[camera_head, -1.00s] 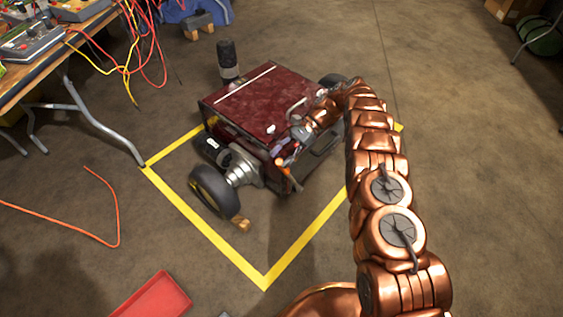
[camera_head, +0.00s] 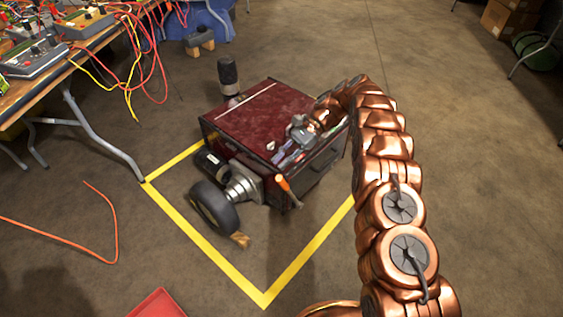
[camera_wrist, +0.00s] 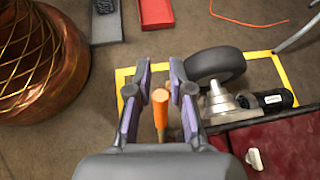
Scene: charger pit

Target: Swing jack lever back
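The orange lever handle (camera_head: 283,184) sticks out at the front corner of the dark red cart (camera_head: 262,112), beside the wheel. In the wrist view the orange handle (camera_wrist: 160,108) shows in the gap between my two fingers, with clear space on both sides. My gripper (camera_head: 284,157) hangs over the front edge of the cart, just above the handle. In the wrist view my gripper (camera_wrist: 158,90) is open and holds nothing. Whether the handle lies level with the fingers or below them, I cannot tell. The lower end of the lever is hidden.
A black wheel (camera_head: 214,207) on a silver hub stands by the cart, with a small wooden block (camera_head: 240,240) near it. Yellow tape (camera_head: 205,247) marks the floor. A red tray (camera_head: 158,305) lies in front. A cluttered table (camera_head: 75,48) stands left.

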